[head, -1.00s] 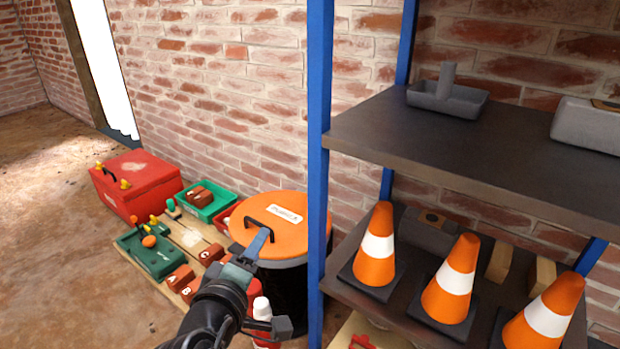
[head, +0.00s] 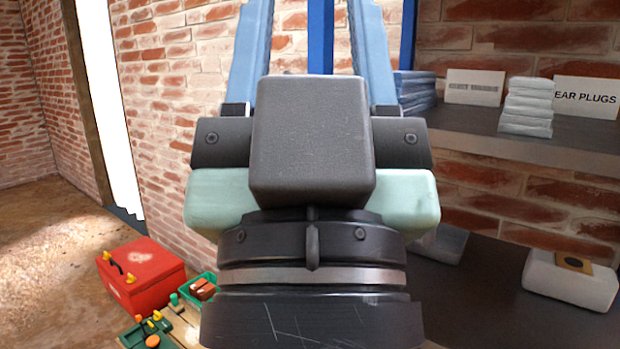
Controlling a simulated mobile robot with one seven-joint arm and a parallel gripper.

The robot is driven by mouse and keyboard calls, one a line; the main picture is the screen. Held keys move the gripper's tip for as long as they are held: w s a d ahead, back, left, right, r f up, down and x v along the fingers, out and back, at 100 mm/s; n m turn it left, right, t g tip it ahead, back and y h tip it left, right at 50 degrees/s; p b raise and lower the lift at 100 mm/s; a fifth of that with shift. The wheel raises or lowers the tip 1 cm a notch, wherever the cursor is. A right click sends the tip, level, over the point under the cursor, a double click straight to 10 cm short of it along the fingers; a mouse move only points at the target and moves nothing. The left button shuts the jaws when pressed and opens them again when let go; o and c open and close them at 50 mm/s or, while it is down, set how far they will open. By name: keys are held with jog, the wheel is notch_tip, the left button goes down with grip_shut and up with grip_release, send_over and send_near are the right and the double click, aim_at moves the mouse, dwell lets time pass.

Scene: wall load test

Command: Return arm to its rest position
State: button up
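My gripper (head: 313,20) fills the middle of the head view, close to the camera and pointing up. Its two blue-grey fingers stand wide apart, and their tips run out of the top edge. Only brick wall and a blue post show between them, so it is open and empty. Its dark body and wrist hide the middle of the scene, including much of the floor items and the left part of the shelving.
Shelving with a dark upper shelf (head: 470,128) stands at the right, holding white packs (head: 526,108) and an ear plugs sign (head: 585,97). A grey block (head: 570,280) sits on the shelf below. A red toolbox (head: 142,277) and green trays (head: 165,330) are at lower left. Floor at far left is clear.

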notch_tip(320, 180, up, 30)
jog(key=p, duration=2.7)
jog(key=shift+p, duration=0.3)
jog(key=shift+f, duration=0.1)
